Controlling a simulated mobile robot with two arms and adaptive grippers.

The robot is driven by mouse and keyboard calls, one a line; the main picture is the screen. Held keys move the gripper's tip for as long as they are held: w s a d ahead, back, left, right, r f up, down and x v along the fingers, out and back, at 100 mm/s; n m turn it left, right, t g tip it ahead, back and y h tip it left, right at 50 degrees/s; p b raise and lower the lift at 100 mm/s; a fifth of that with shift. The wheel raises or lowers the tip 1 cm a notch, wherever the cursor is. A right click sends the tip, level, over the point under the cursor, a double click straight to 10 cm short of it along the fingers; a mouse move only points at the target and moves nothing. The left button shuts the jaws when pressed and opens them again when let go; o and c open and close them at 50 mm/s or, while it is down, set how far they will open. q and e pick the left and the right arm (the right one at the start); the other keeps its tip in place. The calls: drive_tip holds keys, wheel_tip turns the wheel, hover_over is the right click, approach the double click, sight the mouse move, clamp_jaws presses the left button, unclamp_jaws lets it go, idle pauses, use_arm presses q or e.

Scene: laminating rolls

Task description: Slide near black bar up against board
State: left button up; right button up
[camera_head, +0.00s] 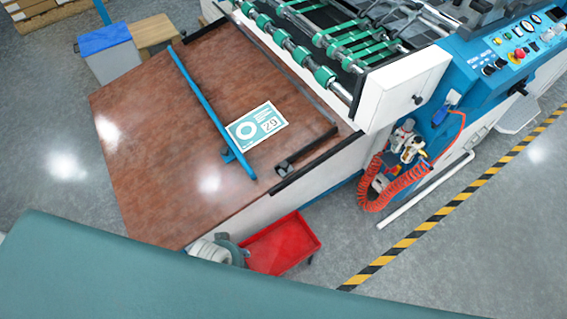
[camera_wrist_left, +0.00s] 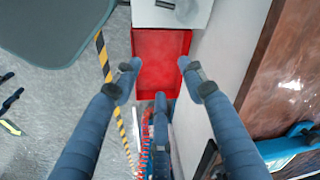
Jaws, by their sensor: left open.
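The near black bar (camera_head: 312,147) lies near the right end of the brown table, with a dark block at its lower left end. The board (camera_head: 268,108) is a white and teal printed rectangle up and left of this bar, with brown table showing between them. A long blue bar (camera_head: 208,105) lies along the board's other side, close to the board's left corner. My left gripper (camera_wrist_left: 160,70) is open and empty in the left wrist view, above a red cart and beside the table. I cannot clearly make it out in the head view. My right gripper is not in view.
The red cart (camera_head: 281,243) stands by the table's near side. The brown table (camera_head: 150,140) is bare left of the blue bar. Green rollers (camera_head: 300,53) and a white housing (camera_head: 402,88) border the far side. An orange coiled hose (camera_head: 383,190) hangs at right.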

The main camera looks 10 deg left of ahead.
use_arm(q)
drive_tip(key=w+d+r, duration=0.2)
drive_tip(key=w+r, duration=0.2)
drive_tip(key=r, duration=0.5)
wheel_tip(320, 180, up, 10)
drive_tip(key=m+t+h+b, duration=0.1)
drive_tip(key=m+h+b, duration=0.1)
drive_tip(key=m, duration=0.3)
hover_over(284, 164)
drive_tip(key=s+a, duration=0.2)
drive_tip(key=s, duration=0.2)
drive_tip(key=x, duration=0.9)
drive_tip(key=shift+w+f, duration=0.2)
drive_tip(key=shift+w, duration=0.2)
drive_tip(key=shift+c, duration=0.5)
clamp_jaws()
